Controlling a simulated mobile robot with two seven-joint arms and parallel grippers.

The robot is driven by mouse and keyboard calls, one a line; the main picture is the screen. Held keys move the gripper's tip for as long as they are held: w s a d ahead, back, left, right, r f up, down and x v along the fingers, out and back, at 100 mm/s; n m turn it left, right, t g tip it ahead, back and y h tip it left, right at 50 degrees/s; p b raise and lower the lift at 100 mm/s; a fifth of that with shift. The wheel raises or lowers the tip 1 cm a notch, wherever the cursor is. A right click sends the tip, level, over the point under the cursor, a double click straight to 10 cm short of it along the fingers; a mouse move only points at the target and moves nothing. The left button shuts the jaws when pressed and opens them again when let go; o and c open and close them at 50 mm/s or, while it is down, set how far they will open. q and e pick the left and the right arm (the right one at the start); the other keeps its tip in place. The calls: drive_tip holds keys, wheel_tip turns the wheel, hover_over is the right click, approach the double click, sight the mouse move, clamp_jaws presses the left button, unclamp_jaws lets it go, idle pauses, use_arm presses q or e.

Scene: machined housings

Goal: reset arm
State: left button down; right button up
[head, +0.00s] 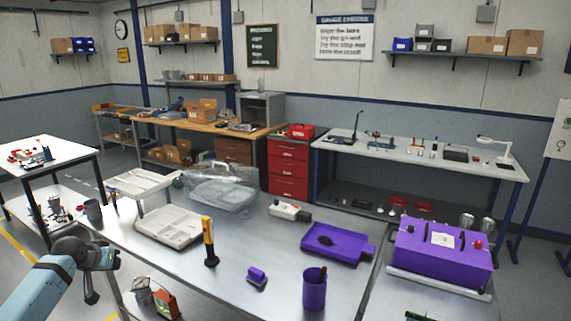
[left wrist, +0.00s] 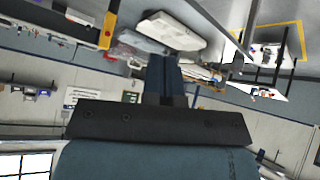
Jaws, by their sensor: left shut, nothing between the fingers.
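My left arm (head: 45,285) comes in from the lower left of the head view. Its gripper (head: 92,297) is beside the left front edge of the steel table (head: 190,268), apart from everything on it. In the left wrist view the two dark fingers (left wrist: 165,62) lie together, shut and empty. My right arm and gripper are not in view.
On the table are a grey tray (head: 168,228), a yellow-and-black handled tool (head: 209,240), a small purple block (head: 257,277), a purple cup (head: 314,288) and a purple tray (head: 338,243). A grey cup (head: 93,212) stands near the left edge. A purple box (head: 442,250) is at right.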

use_arm(q)
drive_tip(key=s+a+r+n+t+y, duration=0.1)
drive_tip(key=a+r+t+y, duration=0.1)
drive_tip(key=a+r, duration=0.85)
drive_tip(key=w+a+r+m+t+y, duration=0.3)
drive_tip(key=a+r+m+t+y, duration=0.2)
drive_tip(key=r+t, duration=0.3)
drive_tip(key=s+d+f+m+g+h, duration=0.15)
drive_tip(key=s+d+f, duration=0.25)
drive_tip(key=d+f, duration=0.45)
drive_tip(key=s+d+f+g+h, duration=0.1)
drive_tip(key=s+d+f+h, duration=0.1)
drive_tip(key=s+d+f, duration=0.6)
drive_tip(key=s+d+f+g+h, duration=0.1)
drive_tip(key=d+f+h, duration=0.1)
drive_tip(key=d+f, duration=0.65)
drive_tip(key=s+d+f+n+g+h, duration=0.1)
drive_tip(key=s+d+f, duration=0.3)
drive_tip(key=s, duration=0.6)
drive_tip(key=s+d+f+g+h, duration=0.1)
drive_tip(key=s+d+f, duration=0.4)
drive_tip(key=s+d, duration=0.3)
drive_tip(key=s+d+f+n+g+h, duration=0.1)
drive_tip(key=s+d+f, duration=0.4)
drive_tip(key=s, duration=0.8)
drive_tip(key=shift+s+d+f+n+g, duration=0.25)
drive_tip(key=shift+d+n+g, duration=0.1)
drive_tip(key=shift+d, duration=0.55)
